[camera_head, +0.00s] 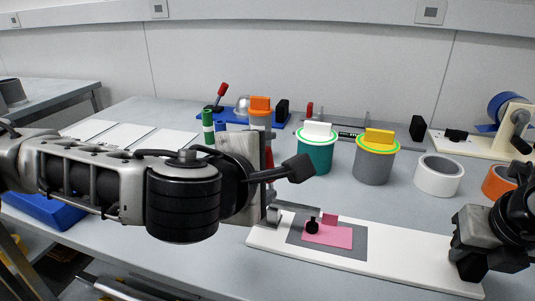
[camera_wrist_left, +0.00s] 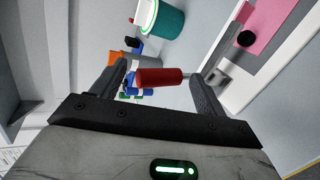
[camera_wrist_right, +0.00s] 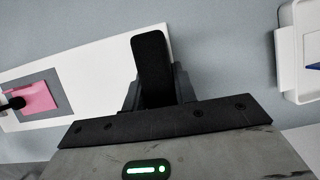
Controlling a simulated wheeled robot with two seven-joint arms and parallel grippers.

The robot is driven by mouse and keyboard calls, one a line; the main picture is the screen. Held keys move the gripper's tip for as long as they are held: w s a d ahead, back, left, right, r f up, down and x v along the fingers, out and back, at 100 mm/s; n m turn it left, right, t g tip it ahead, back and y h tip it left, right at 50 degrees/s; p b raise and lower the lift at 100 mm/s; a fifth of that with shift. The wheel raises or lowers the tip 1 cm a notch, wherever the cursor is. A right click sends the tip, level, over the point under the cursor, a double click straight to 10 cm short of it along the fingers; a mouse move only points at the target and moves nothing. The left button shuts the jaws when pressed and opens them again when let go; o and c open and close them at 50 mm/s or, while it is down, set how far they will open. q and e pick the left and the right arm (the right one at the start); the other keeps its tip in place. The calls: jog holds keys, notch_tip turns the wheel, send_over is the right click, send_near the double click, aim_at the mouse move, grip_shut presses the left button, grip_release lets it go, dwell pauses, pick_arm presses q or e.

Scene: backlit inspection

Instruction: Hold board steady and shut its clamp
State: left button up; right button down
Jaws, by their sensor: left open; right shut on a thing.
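The long white board (camera_head: 390,268) lies at the table's front, with a grey pad (camera_head: 296,236) and a pink piece (camera_head: 335,237) on it. Its metal clamp (camera_head: 272,214) is at the left end; the black tip (camera_head: 312,227) is over the pink piece. The red clamp handle (camera_wrist_left: 160,77) lies between the spread fingers of my open left gripper (camera_wrist_left: 162,80); in the head view this gripper mostly hides the handle. My right gripper (camera_head: 468,265) is shut on the board's right end, which also shows in the right wrist view (camera_wrist_right: 100,70).
Behind the board stand a teal cup (camera_head: 315,155), a grey cup (camera_head: 373,164), a white tape roll (camera_head: 438,175) and an orange roll (camera_head: 498,181). A blue tray (camera_head: 235,115) and a tape dispenser (camera_head: 512,120) are further back. Bare table lies left of the board.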

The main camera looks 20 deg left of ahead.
pick_arm(q)
notch_tip(320, 180, up, 10)
pick_arm(e)
jog(key=shift+f, duration=0.1)
dwell(0.4)
pick_arm(q)
jog(key=shift+f, duration=0.15)
dwell(0.5)
pick_arm(e)
jog(key=c, duration=1)
grip_release()
jog(key=shift+c, duration=0.2)
